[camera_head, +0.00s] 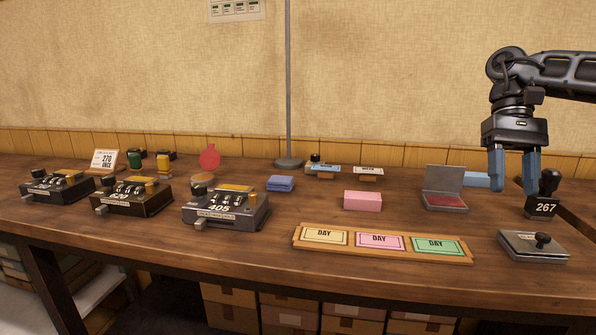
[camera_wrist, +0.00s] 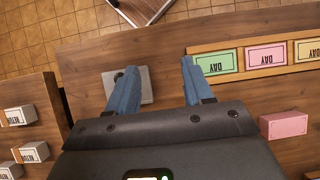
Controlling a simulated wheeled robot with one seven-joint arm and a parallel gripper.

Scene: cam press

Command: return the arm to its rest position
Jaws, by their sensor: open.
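My gripper (camera_head: 513,182) is at the right of the head view, pointing down, with its two blue fingers apart and nothing between them. It hangs above the right part of the wooden table (camera_head: 300,262). In the wrist view the fingers of my gripper (camera_wrist: 155,85) are spread above a grey metal plate with a black knob (camera_wrist: 146,91), partly hidden by the left finger. That plate (camera_head: 532,246) lies at the table's right front in the head view.
A wooden tray (camera_head: 296,239) holds three DAY cards. Behind it are a pink block (camera_head: 363,200), a blue block (camera_head: 281,183) and an open red ink pad (camera_head: 445,201). Three numbered machines stand at left, one marked 405 (camera_head: 226,208). A thin pole (camera_head: 288,80) rises at the back.

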